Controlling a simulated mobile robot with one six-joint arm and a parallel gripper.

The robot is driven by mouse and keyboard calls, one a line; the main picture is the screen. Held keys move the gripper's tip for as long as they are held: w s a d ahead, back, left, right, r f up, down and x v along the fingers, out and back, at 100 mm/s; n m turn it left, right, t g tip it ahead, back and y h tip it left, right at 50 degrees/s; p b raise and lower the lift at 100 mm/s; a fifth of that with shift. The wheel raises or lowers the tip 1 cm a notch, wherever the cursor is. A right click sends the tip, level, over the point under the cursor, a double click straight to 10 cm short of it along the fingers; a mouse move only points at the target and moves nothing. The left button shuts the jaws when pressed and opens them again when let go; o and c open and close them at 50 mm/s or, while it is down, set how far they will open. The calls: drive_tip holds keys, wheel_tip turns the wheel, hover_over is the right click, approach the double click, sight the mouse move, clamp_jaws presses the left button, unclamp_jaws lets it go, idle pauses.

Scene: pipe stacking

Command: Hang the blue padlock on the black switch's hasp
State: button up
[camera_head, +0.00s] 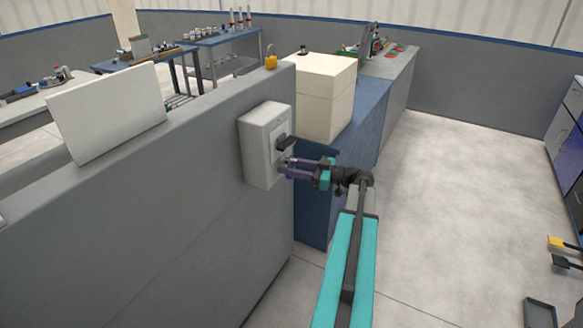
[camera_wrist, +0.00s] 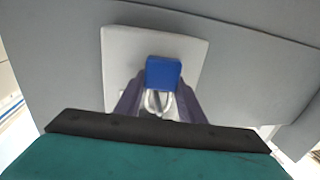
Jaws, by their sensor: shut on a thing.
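The blue padlock (camera_wrist: 163,73) is between the two dark fingers of my gripper (camera_wrist: 163,82) in the wrist view. My gripper is shut on its body. Its silver shackle (camera_wrist: 148,103) shows below the body in that picture. In the head view my gripper (camera_head: 284,167) is at the front of a light grey switch box (camera_head: 258,150), just below the black switch handle (camera_head: 286,143). The padlock is too small to make out there. The hasp is hidden or too small to see, so I cannot tell whether the shackle touches it.
The switch box is on a grey wall (camera_head: 190,200). A cream box (camera_head: 326,95) stands on a blue cabinet (camera_head: 313,205) just behind my gripper. A yellow padlock (camera_head: 271,62) and a white panel (camera_head: 105,112) are on the wall's top. Open floor (camera_head: 450,190) lies to the right.

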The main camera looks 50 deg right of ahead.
drive_tip(key=shift+w+a+f, duration=0.2)
drive_tip(key=shift+w, duration=0.2)
drive_tip(key=o, duration=1.2)
drive_tip(key=shift+s+d, duration=0.1)
drive_tip(key=shift+s, duration=0.05)
drive_tip(key=shift+s+d+f+b, duration=0.1)
drive_tip(key=shift+s+d+b, duration=0.15)
drive_tip(key=shift+s+b, duration=0.15)
drive_tip(key=b+v, duration=0.1)
drive_tip(key=v, duration=0.3)
drive_tip(key=b+v, duration=0.1)
drive_tip(key=v, duration=0.4)
drive_tip(key=b+v, duration=0.1)
drive_tip(key=v, duration=0.3)
drive_tip(key=shift+s+a+r, duration=0.1)
drive_tip(key=shift+s+r, duration=0.15)
drive_tip(key=shift+r, duration=0.15)
